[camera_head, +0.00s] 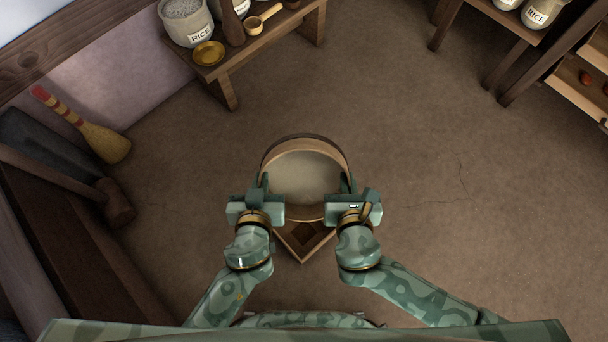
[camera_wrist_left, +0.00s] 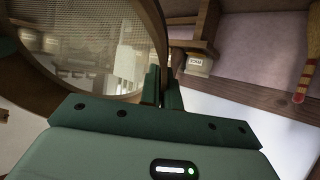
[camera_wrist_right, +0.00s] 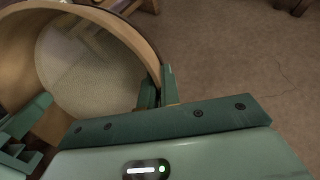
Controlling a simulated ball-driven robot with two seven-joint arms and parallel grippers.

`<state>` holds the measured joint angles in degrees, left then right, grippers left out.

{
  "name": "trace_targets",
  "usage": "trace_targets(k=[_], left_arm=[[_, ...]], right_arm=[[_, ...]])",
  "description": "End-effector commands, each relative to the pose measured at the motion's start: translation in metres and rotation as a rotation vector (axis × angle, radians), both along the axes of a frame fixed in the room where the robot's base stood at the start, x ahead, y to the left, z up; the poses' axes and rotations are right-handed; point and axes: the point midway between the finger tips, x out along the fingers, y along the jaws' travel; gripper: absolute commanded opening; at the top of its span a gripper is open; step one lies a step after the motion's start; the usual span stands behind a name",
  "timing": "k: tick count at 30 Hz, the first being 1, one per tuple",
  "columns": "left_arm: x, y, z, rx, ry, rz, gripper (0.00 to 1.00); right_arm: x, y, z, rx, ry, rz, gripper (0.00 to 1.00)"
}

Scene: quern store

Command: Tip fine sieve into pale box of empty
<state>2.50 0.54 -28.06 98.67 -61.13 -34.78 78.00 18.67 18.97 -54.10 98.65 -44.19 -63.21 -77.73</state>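The fine sieve (camera_head: 306,172) is a round wooden hoop with a pale mesh, held up in front of me between both grippers. My left gripper (camera_head: 264,190) is shut on the left side of its rim. My right gripper (camera_head: 347,187) is shut on the right side. The mesh also shows in the left wrist view (camera_wrist_left: 95,45) and the right wrist view (camera_wrist_right: 85,70), and the room shows through it. I see no clear heap on it. A wooden box (camera_head: 304,257), probably the pale box, lies below the sieve. Its near corner shows; the sieve hides the rest.
A low bench (camera_head: 262,52) at the back holds a rice sack (camera_head: 186,24), a brass dish (camera_head: 208,53) and a scoop (camera_head: 262,19). A broom (camera_head: 100,138) and a mallet (camera_head: 117,205) are at the left. Shelves stand at the back right. The floor around the box is open.

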Motion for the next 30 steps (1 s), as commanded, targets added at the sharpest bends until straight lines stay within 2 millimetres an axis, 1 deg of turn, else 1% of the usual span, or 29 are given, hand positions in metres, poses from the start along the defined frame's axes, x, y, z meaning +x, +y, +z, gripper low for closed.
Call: trace_targets(k=[1,8,16,26,30], left_arm=[[0.000,0.004,-0.001,0.009,0.006,0.004,0.00],[0.000,0.004,-0.002,0.011,0.010,0.003,0.00],[0.009,0.004,-0.011,0.010,0.143,0.007,0.00],[0.010,0.004,-0.014,0.011,0.171,0.003,0.00],[0.014,0.004,-0.020,0.009,0.248,0.004,0.00]], right_arm=[[0.002,-0.004,0.000,-0.009,0.001,-0.007,0.00],[0.003,-0.004,-0.001,-0.009,0.005,-0.007,0.00],[0.011,-0.005,-0.010,-0.008,0.139,-0.009,0.00],[0.012,-0.005,-0.013,-0.009,0.165,-0.007,0.00],[0.016,-0.004,-0.019,-0.009,0.243,-0.008,0.00]])
